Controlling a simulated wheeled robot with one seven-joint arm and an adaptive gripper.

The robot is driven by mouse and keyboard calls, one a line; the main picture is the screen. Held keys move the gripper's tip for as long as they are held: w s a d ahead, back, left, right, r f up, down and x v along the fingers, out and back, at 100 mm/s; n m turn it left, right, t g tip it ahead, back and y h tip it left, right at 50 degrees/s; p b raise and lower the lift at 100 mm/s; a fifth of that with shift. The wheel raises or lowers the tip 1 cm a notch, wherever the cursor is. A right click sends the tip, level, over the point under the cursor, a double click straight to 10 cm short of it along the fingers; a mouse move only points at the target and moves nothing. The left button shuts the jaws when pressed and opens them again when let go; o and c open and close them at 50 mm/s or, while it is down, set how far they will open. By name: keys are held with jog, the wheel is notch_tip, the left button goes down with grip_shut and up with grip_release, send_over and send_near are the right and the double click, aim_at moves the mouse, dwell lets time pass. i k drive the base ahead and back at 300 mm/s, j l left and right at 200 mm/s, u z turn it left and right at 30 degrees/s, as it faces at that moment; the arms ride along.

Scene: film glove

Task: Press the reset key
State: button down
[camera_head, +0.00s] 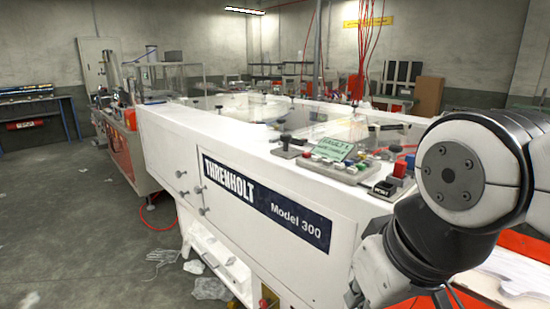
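A grey control panel (318,168) lies on top of the white machine, near its front edge. It carries several small keys and knobs, with red, green and white ones among them. I cannot tell which key is the reset key. My arm fills the right side, and my gripper is partly visible at the bottom edge, cut off by the frame, below and right of the panel. Its fingertips are hidden.
The white machine (250,150), marked THRENHOLT Model 300, fills the middle. Red and dark knobs (400,168) rise right of the panel, close to my arm. Crumpled film (210,289) lies on the floor at the machine's base. The grey floor at left is mostly open.

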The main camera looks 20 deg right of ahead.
aim_at(305, 155)
jog(key=i+j+z, duration=0.15)
jog(key=j+z, duration=0.25)
jog(key=i+j+z, duration=0.1)
jog(key=z, duration=0.25)
jog(key=j+z, duration=0.4)
jog(key=i+j, duration=0.55)
jog(key=j+u, duration=0.05)
jog(key=j, duration=0.05)
